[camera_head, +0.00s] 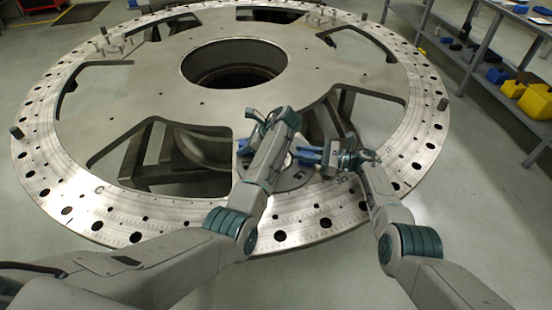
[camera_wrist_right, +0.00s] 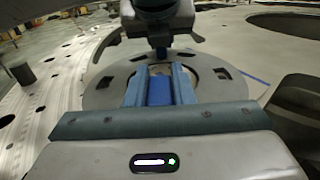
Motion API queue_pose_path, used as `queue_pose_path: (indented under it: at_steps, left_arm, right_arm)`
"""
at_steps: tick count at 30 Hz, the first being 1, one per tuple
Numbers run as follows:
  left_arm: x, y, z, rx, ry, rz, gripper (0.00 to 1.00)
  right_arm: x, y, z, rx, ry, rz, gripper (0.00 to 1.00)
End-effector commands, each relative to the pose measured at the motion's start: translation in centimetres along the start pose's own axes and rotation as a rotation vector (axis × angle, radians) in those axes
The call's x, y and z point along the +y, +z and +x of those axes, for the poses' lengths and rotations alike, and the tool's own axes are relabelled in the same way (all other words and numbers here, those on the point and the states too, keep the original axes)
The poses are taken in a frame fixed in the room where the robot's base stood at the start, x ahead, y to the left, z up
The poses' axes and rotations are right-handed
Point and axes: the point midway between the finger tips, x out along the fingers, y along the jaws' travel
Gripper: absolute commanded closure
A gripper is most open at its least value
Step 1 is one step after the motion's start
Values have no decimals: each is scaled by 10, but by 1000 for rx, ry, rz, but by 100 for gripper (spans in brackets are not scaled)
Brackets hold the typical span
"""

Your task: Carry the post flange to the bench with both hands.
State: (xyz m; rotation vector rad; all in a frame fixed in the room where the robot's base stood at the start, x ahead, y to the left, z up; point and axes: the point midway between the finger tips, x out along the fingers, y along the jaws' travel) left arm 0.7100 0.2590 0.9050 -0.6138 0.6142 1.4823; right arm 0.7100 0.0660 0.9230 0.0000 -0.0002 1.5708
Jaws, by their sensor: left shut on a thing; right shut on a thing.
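The post flange (camera_head: 291,180) is a round grey disc over the near side of the big turret plate (camera_head: 330,213), partly hidden by my grippers. In the right wrist view the flange (camera_wrist_right: 212,91) is a flat ring with dark slots. My right gripper (camera_head: 308,156) is shut on a blue part at the flange's right side. My left gripper (camera_head: 248,146) is shut at its other side; its wrist hides most of its grip. I cannot tell whether the flange touches the plate. A grey bench (camera_head: 483,45) stands at the upper right.
Yellow bins (camera_head: 535,101) and small dark and blue items lie on the bench's shelf. The turret plate has a large central hole (camera_head: 235,65), wide cutouts and short pegs at its rim. Grey floor (camera_head: 490,190) is clear between plate and bench.

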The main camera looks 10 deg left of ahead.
Motion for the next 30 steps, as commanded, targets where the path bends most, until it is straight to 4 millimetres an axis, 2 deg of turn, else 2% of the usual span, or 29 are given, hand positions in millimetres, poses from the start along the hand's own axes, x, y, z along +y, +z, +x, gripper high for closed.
queue_pose_path:
  at_steps: [8,21,30]
  left_arm:
    - [-1,8,-8,0,-2,-2,100]
    - [-1,33,-34,0,-2,-3,100]
    - [-1,37,-37,0,-2,-2,100]
  right_arm:
    - [0,10,0,0,-1,-1,100]
    - [0,45,0,0,-1,0,100]
    - [0,51,0,1,-1,0,100]
